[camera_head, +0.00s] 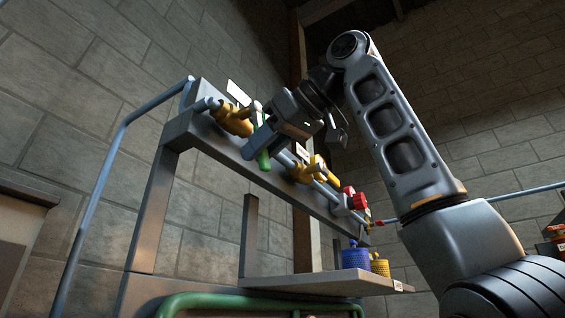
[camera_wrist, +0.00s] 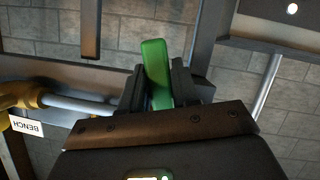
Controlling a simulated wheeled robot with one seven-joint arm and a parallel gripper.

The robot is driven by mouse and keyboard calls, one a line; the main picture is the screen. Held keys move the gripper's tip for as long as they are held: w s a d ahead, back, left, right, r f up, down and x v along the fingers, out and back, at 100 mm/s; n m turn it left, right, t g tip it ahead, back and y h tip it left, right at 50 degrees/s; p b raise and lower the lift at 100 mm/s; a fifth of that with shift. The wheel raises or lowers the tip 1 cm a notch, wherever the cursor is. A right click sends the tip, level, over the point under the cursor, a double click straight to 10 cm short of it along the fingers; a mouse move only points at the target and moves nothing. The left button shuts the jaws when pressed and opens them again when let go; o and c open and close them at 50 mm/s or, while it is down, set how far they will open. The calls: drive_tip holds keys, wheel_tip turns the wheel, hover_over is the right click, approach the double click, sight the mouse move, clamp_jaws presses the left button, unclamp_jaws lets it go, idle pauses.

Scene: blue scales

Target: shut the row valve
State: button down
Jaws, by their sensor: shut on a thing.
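A green lever handle (camera_head: 263,160) hangs down at a pipe valve on the metal rack, tilted a little. My gripper (camera_wrist: 158,82) is shut on this green handle (camera_wrist: 156,62), with one dark finger on each side of it. In the head view my gripper (camera_head: 264,132) reaches the handle from the right and hides part of the valve behind it. A yellow valve body (camera_head: 233,118) sits on the pipe to the left. I cannot read a label naming the row valve.
A yellow fitting (camera_head: 317,165) and a red fitting (camera_head: 355,200) sit farther along the pipe. Below, a shelf (camera_head: 300,283) bears a blue canister (camera_head: 355,261) and a yellow one (camera_head: 380,267). A green tube rail (camera_head: 240,297) is in front.

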drive_tip(key=shift+s+a+f+m+g+y, duration=0.2)
drive_tip(key=shift+s+a+m+g, duration=0.2)
drive_tip(key=shift+s+m, duration=0.15)
drive_tip(key=shift+s+a+f+m+g+y, duration=0.1)
drive_tip(key=shift+s+a+m+g+y, duration=0.1)
drive_tip(key=shift+s+a+m+g, duration=0.35)
drive_tip(key=shift+w+d, duration=0.1)
drive_tip(key=shift+d, duration=0.1)
drive_tip(key=c, duration=0.9)
unclamp_jaws()
drive_tip(key=shift+r+t, duration=0.1)
drive_tip(key=shift+t, duration=0.15)
drive_tip(key=b+v, duration=0.1)
drive_tip(key=v, duration=0.6)
drive_tip(key=shift+d+r, duration=0.1)
drive_tip(key=shift+d, duration=0.2)
